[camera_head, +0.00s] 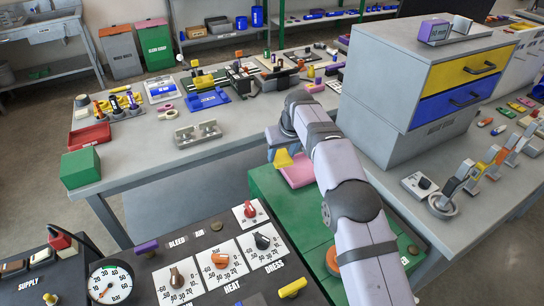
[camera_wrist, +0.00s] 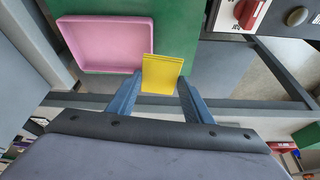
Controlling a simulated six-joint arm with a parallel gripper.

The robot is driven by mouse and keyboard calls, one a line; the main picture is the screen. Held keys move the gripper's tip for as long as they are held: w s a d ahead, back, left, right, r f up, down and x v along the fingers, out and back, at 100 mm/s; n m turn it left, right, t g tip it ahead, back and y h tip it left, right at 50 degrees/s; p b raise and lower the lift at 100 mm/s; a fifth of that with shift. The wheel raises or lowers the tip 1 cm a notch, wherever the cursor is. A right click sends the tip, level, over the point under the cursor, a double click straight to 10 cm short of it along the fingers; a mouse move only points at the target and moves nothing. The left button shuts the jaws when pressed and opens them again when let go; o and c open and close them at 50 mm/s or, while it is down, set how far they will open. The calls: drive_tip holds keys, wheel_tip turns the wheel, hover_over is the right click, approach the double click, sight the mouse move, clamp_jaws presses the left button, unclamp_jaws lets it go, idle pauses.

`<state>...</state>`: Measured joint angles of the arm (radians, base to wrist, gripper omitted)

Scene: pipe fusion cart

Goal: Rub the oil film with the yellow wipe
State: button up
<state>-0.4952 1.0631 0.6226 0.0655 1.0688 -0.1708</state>
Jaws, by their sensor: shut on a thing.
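The yellow wipe (camera_wrist: 161,72) is in the jaws of my gripper (camera_wrist: 160,82), with its free end sticking out past the blue fingertips. In the head view, the yellow wipe (camera_head: 282,159) shows below my gripper (camera_head: 281,146), beside the pink tray. The wipe appears to be held above the green surface, but its exact height is hard to tell. In the wrist view its edge overlaps the tray's corner in the picture; contact cannot be told. I cannot make out an oil film in either view.
The shallow pink tray (camera_wrist: 105,44) lies on the green cart top (camera_wrist: 184,20), and also shows in the head view (camera_head: 299,171). A black panel with dials (camera_head: 214,262) is at the front. A grey cabinet with yellow and blue drawers (camera_head: 437,80) stands right of my arm.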

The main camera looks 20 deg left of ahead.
drive_tip(key=w+d+r+m, duration=0.1)
drive_tip(key=d+r, duration=0.2)
drive_tip(key=d, duration=0.4)
drive_tip(key=w+d+r+m+h, duration=0.1)
drive_tip(key=w+d+r+m, duration=0.15)
drive_tip(key=d, duration=0.45)
drive_tip(key=d+r+m, duration=0.1)
drive_tip(key=d+r, duration=0.2)
drive_tip(key=d, duration=0.4)
drive_tip(key=s+d+f+n+y+p, duration=0.1)
drive_tip(key=s+d+f+n, duration=0.3)
drive_tip(key=s+f, duration=0.4)
wheel_tip(320, 180, down, 3)
drive_tip(key=shift+s+f+n, duration=0.15)
drive_tip(key=shift+s+n, duration=0.25)
drive_tip(key=shift+n, duration=0.15)
